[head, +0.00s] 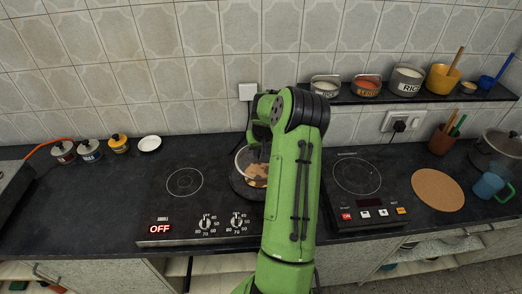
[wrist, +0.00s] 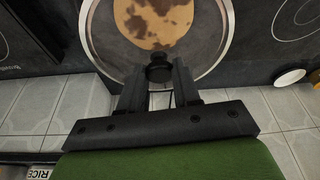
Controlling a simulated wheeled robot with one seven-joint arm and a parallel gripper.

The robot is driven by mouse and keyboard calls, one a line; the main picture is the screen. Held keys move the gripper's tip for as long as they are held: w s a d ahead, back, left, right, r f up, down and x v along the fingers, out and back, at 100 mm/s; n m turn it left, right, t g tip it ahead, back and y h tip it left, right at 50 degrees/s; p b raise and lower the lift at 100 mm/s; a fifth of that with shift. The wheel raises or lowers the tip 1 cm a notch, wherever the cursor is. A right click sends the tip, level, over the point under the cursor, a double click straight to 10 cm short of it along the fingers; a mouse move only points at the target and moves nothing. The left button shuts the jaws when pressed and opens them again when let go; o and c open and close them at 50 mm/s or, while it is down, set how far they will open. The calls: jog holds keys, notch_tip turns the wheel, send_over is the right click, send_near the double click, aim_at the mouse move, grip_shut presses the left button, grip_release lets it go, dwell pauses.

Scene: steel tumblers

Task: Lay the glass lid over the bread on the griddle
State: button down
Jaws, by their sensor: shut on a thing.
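The bread (head: 258,174) is a round, tan flatbread with brown patches on the dark griddle (head: 243,191). It also shows in the wrist view (wrist: 152,25), through the glass. The glass lid (wrist: 100,52) is clear with a pale rim and a black knob (wrist: 158,70). It is over the bread in the wrist view; in the head view its rim is partly behind my arm. My gripper (wrist: 159,82) is shut on the lid's knob. I cannot tell whether the rim rests on the griddle or hangs just above it. My arm hides the griddle's right side in the head view.
A cooktop (head: 185,182) with an OFF display is left of the griddle; another hob (head: 357,177) is to the right. A cork mat (head: 437,190), blue mug (head: 490,186) and pot are farther right. A shelf (head: 345,98) with canisters runs along the tiled wall.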

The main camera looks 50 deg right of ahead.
aim_at(261, 164)
jog(key=shift+s+d+f+b, duration=0.1)
jog(key=shift+s+f+b, duration=0.05)
jog(key=shift+f+b, duration=0.3)
notch_tip(261, 164, down, 5)
jog(key=b, duration=0.3)
jog(key=shift+b, duration=0.4)
jog(key=shift+f+b, duration=0.55)
jog(key=shift+b, duration=0.2)
dwell(0.5)
jog(key=c, duration=0.7)
grip_release()
jog(key=p+v, duration=0.1)
jog(key=v, duration=1.4)
jog(key=shift+r, duration=0.4)
